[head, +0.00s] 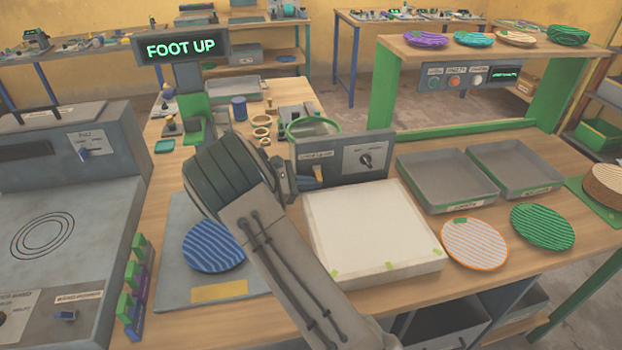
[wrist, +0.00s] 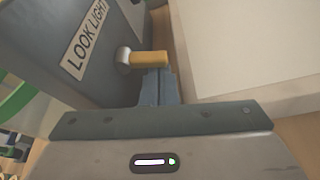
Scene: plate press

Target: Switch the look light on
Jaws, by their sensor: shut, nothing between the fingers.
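The look light switch is a yellow lever (head: 319,173) on the front of a grey box (head: 340,160) behind the white panel (head: 370,225). In the wrist view the lever (wrist: 148,59) sticks out from a round collar beside the LOOK LIGHT label (wrist: 88,38). My gripper (wrist: 158,75) is shut and empty, its fingertips right at the lever's outer half. I cannot tell whether they touch it. In the head view my arm hides most of the gripper. The white panel looks pale, and I cannot tell whether it is lit.
A black knob (head: 366,160) sits right of the lever on the same box. A green-rimmed round glass (head: 313,128) stands above the box. Two grey trays (head: 447,205) and striped plates (head: 474,244) lie to the right. A blue plate (head: 208,247) lies left of my arm.

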